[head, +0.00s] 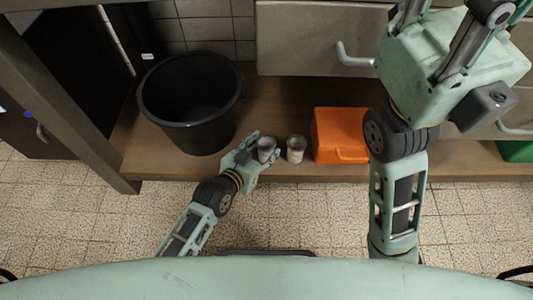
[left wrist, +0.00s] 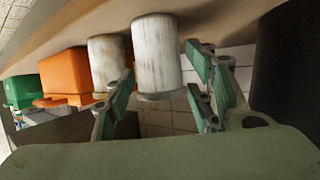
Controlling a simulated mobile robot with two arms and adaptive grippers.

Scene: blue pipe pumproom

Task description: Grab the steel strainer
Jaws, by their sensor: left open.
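A grey metal cylinder (head: 266,149), which looks like the steel strainer, stands on the low brown shelf near its front edge. My left gripper (head: 259,152) is open around it, a finger on either side. In the left wrist view the cylinder (left wrist: 158,55) appears upside down and streaked, between the spread fingers (left wrist: 160,95); contact is not clear. A similar paler cylinder (head: 296,148) stands just to its right, and it also shows in the left wrist view (left wrist: 107,62). My right gripper (head: 450,50) is raised large at upper right; its fingertips run out of frame.
A black bucket (head: 192,105) stands on the shelf (head: 145,160) left of my left gripper. An orange case (head: 340,135) is to the right, with a green box (head: 515,151) farther right. Drawers with handles (head: 352,58) hang above. The tiled floor (head: 310,210) in front is clear.

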